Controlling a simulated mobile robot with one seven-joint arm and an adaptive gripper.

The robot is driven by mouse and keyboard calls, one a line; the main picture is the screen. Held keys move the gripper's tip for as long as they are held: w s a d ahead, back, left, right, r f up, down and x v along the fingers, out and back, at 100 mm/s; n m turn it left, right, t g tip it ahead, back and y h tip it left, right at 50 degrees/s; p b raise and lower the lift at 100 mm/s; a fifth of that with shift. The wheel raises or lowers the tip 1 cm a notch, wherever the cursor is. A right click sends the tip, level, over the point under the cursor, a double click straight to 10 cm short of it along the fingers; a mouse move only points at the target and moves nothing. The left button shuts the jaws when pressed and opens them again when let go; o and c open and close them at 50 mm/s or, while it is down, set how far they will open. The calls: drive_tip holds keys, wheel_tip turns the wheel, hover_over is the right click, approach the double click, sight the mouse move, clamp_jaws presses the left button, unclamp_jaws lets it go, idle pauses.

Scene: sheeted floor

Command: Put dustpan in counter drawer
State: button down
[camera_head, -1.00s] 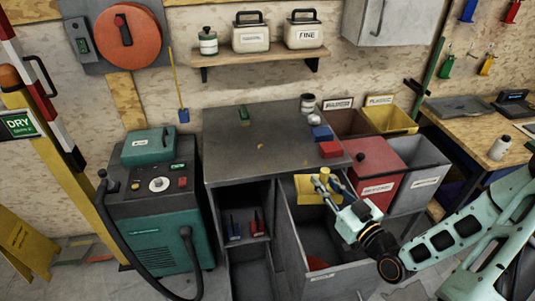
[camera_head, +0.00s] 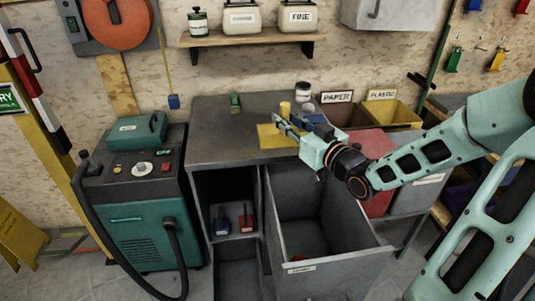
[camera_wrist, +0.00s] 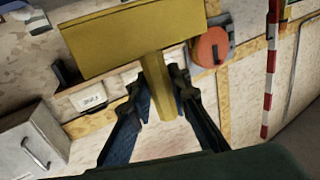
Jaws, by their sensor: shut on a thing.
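The yellow dustpan (camera_head: 275,139) is in my gripper (camera_head: 287,121), which is shut on its handle. In the head view it appears in front of the counter top, behind the open drawer; whether it touches the counter cannot be told. In the wrist view the dustpan's wide pan (camera_wrist: 130,38) lies past the fingertips, and its handle (camera_wrist: 157,85) runs between the two fingers (camera_wrist: 163,82). The counter drawer (camera_head: 340,247) is pulled out and open at the top. A small reddish thing shows at its bottom, partly hidden by the front wall.
The grey counter (camera_head: 215,147) holds a green item (camera_head: 235,103) and a jar (camera_head: 302,92). A cubby left of the drawer holds a blue (camera_head: 222,221) and a red item (camera_head: 246,218). Bins stand right, partly behind my arm. A green machine (camera_head: 150,225) stands left.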

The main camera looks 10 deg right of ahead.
sight(270, 125)
drive_tip(key=a+b, duration=0.1)
drive_tip(key=b, duration=0.1)
drive_tip(key=w+a+b, duration=0.1)
drive_tip(key=b, duration=0.1)
drive_tip(key=w+a+b, duration=0.1)
drive_tip(key=a+b, duration=0.1)
drive_tip(key=shift+r, duration=0.3)
drive_tip(key=shift+w+a+r+b, duration=0.1)
drive_tip(key=shift+a+r+b, duration=0.15)
drive_tip(key=shift+a+b, duration=0.45)
drive_tip(key=shift+a, duration=0.1)
drive_tip(key=shift+w+d+f+b, duration=0.7)
drive_tip(key=shift+w+f+b, duration=0.35)
drive_tip(key=shift+w+f, duration=1.15)
drive_tip(key=shift+w+d+f+b, duration=0.65)
drive_tip(key=shift+w+f+b, duration=0.4)
drive_tip(key=shift+w+f, duration=1.1)
drive_tip(key=shift+w+d+f+b, duration=0.7)
drive_tip(key=shift+w+f+b, duration=0.35)
drive_tip(key=shift+w+f, duration=1.15)
drive_tip(key=shift+w+r, duration=0.1)
drive_tip(key=shift+r, duration=0.05)
